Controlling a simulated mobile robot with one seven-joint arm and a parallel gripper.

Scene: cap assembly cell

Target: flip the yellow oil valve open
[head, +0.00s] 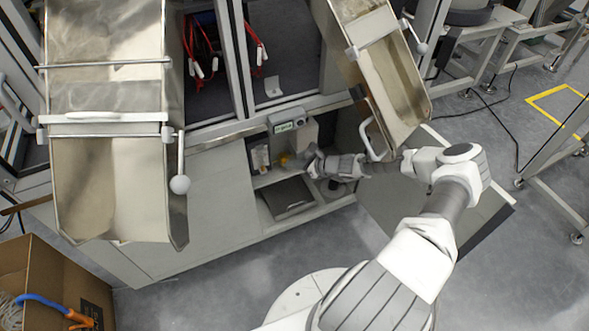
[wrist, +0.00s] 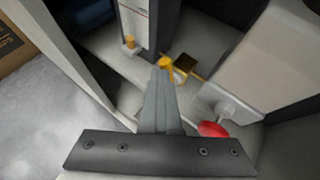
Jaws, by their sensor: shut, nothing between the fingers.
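The yellow oil valve (wrist: 166,62) shows in the wrist view as a small yellow piece right at the tips of my fingers; I cannot tell if they touch it. In the head view a small yellow spot (head: 284,160) shows inside the open cabinet bay, just left of my gripper. My gripper (wrist: 162,72) is shut and empty, its fingers together and pointing into the bay. In the head view my gripper (head: 298,160) reaches in from the right. The valve's lower part is partly hidden by the fingertips.
A red knob (wrist: 212,129) is close to the right of my fingers. A metal chute (head: 395,85) hangs above my forearm.

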